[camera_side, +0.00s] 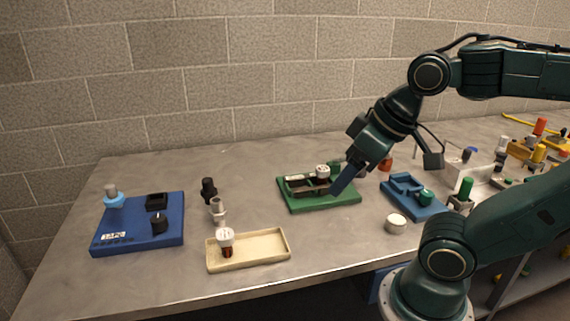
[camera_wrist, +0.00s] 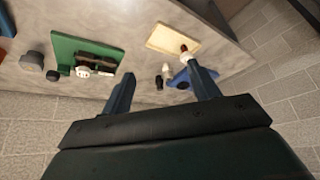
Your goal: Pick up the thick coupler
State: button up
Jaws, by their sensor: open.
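I cannot tell for certain which part is the thick coupler. Beside the blue board, a black fitting (camera_side: 208,189) and a light grey fitting (camera_side: 218,210) stand upright on the table. A white-topped, dark red fitting (camera_side: 226,242) stands in the cream tray (camera_side: 270,258). A similar white-topped fitting (camera_side: 323,171) is on the green board (camera_side: 340,199). My gripper (camera_side: 338,190) is over the right side of the green board in the side view. In the wrist view my gripper (camera_wrist: 162,80) has its blue fingers wide apart, with nothing between them.
A blue board (camera_side: 140,240) with several fittings stands at the left. A small blue holder (camera_side: 412,198) and a white round cap (camera_side: 396,224) lie right of the green board. The right side is crowded with coloured parts. The table between the cream tray and green board is clear.

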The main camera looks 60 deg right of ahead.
jog(key=w+d+r+m+g, duration=0.2)
jog(key=w+d+m, duration=0.3)
jog(key=w+m, duration=0.2)
jog(key=m+g, duration=0.4)
jog(key=m, duration=1.3)
send_over(323, 168)
notch_tip(323, 168, down, 6)
jog(key=f, duration=0.1)
jog(key=shift+a+f, duration=0.1)
jog(key=shift+f, duration=4)
jog(key=shift+f, duration=2.55)
